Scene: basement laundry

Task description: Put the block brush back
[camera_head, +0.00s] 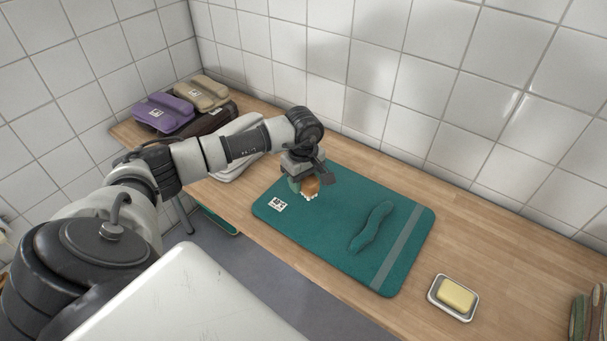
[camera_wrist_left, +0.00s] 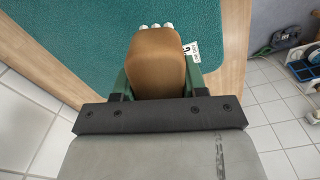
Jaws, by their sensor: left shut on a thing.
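The block brush (camera_head: 311,187) has an orange-brown wooden back and white bristle tufts; it also shows large in the left wrist view (camera_wrist_left: 157,60). My left gripper (camera_head: 302,184) is shut on it, with a green finger on each side of the block in the left wrist view (camera_wrist_left: 156,84). The brush is over the back left part of a teal mat (camera_head: 331,248), bristles toward the mat. I cannot tell whether the bristles touch it. My right gripper is not in view.
A soap bar (camera_head: 456,295) sits in a dish (camera_head: 433,296) right of the mat. Purple (camera_head: 163,112) and beige (camera_head: 202,93) cases stand at the back left. A pale flat object (camera_head: 232,171) lies behind my left arm. Striped gloves (camera_head: 588,315) are at the far right. Tiled walls border the wooden counter (camera_head: 505,245).

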